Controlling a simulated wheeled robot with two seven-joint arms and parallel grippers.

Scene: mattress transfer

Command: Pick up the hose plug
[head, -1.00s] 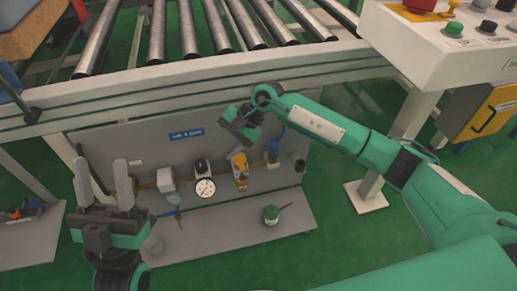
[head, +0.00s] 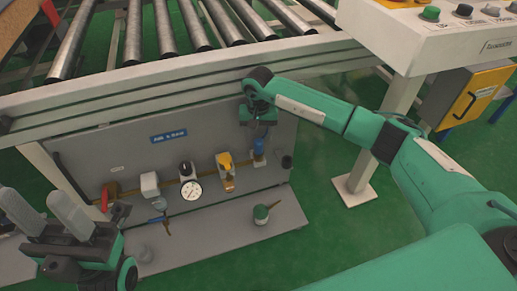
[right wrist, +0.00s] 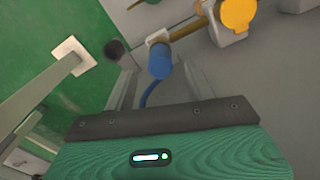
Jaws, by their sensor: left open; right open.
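The hose plug appears to be the blue cylinder (head: 259,147) at the right end of the brass pipe on the grey panel. In the right wrist view the blue plug (right wrist: 160,62) sits at the pipe's end fitting, with a thin blue hose curving from it. My right gripper (head: 259,128) is just above it. In the right wrist view its open fingers (right wrist: 160,84) lie either side of the plug's line, apart from it as far as I can tell. My left gripper (head: 45,208) is open and empty at the lower left, far from the plug.
Beside the plug are a yellow valve (head: 226,162), a round gauge (head: 190,190) and a dark cup-like part (head: 286,161). A green pot with a brush (head: 262,213) stands on the grey shelf (head: 215,232). The conveyor frame (head: 150,95) runs above, close to my right arm.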

